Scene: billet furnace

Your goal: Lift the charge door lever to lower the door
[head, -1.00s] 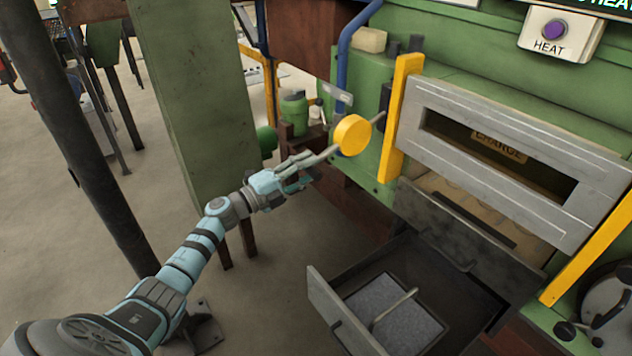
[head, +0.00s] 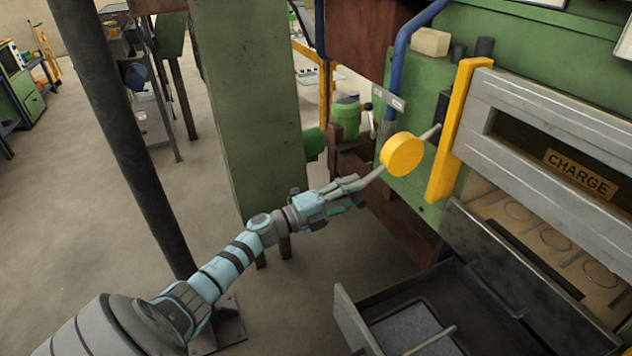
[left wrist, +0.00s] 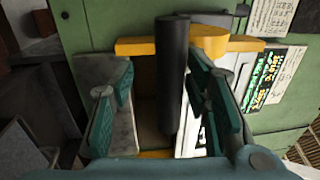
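The charge door lever is a thin rod with a round yellow weight (head: 402,154), tilted down to the left from its pivot beside the yellow door post (head: 458,132). My left gripper (head: 345,194) is at its lower left end. In the left wrist view the dark cylindrical handle (left wrist: 172,75) stands between my open left fingers (left wrist: 165,108), with gaps showing on both sides. The CHARGE plate (head: 580,173) shows through the window of the grey door frame (head: 535,112). My right gripper is not in view.
A dark open tray (head: 345,320) with a grey pad lies below the door. A green column (head: 245,100) and a dark post (head: 115,130) stand to the left. A blue pipe (head: 397,60) runs above the lever.

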